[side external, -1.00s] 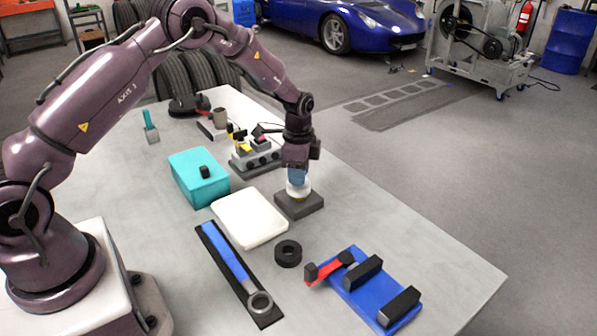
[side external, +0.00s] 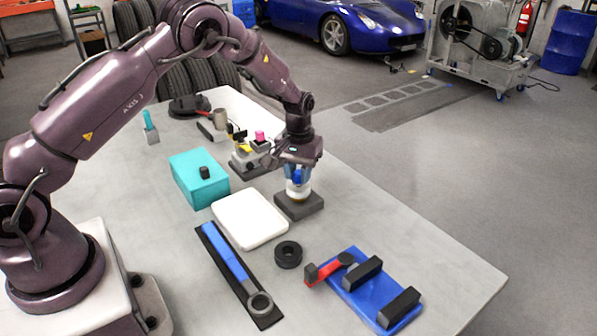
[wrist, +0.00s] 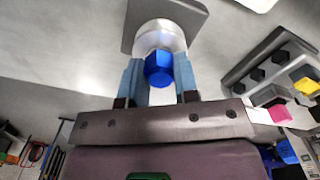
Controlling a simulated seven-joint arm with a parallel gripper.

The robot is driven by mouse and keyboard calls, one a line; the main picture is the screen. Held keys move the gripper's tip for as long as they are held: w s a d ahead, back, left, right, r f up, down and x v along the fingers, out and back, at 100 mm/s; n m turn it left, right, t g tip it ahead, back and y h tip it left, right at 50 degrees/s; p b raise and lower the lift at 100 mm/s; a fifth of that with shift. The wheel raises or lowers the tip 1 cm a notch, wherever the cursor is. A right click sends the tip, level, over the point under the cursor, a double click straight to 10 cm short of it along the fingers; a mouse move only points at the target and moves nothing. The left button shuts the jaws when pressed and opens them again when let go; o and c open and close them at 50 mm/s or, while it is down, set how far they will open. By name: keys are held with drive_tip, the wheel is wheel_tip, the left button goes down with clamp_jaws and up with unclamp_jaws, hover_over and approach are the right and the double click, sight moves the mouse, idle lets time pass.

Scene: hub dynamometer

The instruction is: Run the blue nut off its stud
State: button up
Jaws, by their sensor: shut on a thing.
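The blue nut (wrist: 158,69) sits between the two grey-blue fingers of my gripper (wrist: 158,62) in the wrist view, with a finger against each side. Beyond it is a pale, round hub (wrist: 160,35) on a dark square block (side external: 300,207). In the side external view my gripper (side external: 298,180) points straight down over the white hub (side external: 297,191), and a bit of blue shows between the fingers. The stud is hidden by the nut and fingers. I cannot tell how far up the stud the nut is.
A grey fixture (side external: 250,163) with coloured knobs stands close behind my gripper. A teal box (side external: 190,182), white tray (side external: 232,220), black ring (side external: 288,254), blue wrench (side external: 228,255) and blue rack (side external: 355,285) lie around. The table's right edge is bare.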

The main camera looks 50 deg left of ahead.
drive_tip(key=o, duration=0.8)
drive_tip(key=shift+r, duration=0.1)
drive_tip(key=m, duration=0.4)
drive_tip(key=shift+m, duration=0.3)
drive_tip(key=m, duration=1.2)
drive_tip(key=shift+m, duration=0.3)
drive_tip(key=m, duration=0.6)
drive_tip(key=shift+m, duration=0.4)
